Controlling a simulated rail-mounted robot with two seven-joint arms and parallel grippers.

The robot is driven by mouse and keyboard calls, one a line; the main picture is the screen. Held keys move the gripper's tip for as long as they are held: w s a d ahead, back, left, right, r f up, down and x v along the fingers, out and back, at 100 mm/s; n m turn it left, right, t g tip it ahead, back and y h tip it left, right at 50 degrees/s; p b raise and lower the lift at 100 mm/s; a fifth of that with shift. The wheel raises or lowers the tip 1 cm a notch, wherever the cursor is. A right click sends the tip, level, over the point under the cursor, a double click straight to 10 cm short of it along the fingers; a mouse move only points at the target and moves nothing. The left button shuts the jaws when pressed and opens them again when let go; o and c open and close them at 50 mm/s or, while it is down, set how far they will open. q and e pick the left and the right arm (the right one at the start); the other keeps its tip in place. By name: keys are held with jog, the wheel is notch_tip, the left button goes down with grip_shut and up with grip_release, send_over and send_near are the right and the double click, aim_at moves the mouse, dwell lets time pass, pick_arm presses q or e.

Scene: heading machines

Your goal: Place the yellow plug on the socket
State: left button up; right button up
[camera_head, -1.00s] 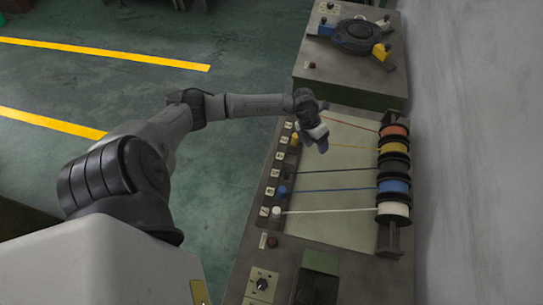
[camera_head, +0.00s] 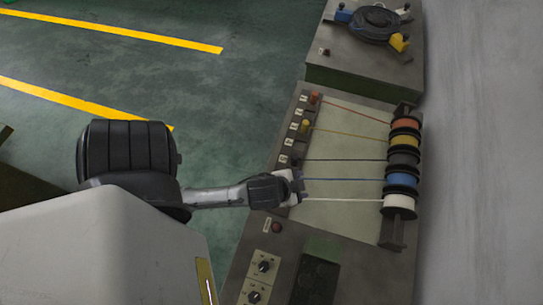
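The yellow plug (camera_head: 305,125) stands in the column of plugs along the left side of the machine panel (camera_head: 340,220). A thin yellow line runs from it to the yellow spool (camera_head: 405,141). An orange plug (camera_head: 314,98) is above it and a dark plug (camera_head: 296,158) below it. I cannot tell whether the yellow plug is seated in a socket. My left gripper (camera_head: 296,188) is over the lower end of the column, below the yellow plug and apart from it. It hides the blue and white plugs. Its finger opening is unclear. My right gripper is out of view.
Orange, grey, blue and white spools share the rack (camera_head: 392,235) at the right. A second machine box (camera_head: 365,65) with a round dark fixture stands behind. Knobs (camera_head: 263,266) and a red button (camera_head: 277,227) are at the front. A wall (camera_head: 485,150) borders the right.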

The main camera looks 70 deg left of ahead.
pick_arm(q)
jog(key=s+d+f+g+h, duration=0.1)
jog(key=s+d+g, duration=0.3)
jog(key=s, duration=0.5)
jog(key=shift+s+f+n+g+h, duration=0.3)
jog(key=shift+g+h, duration=0.2)
jog(key=shift+h, duration=0.3)
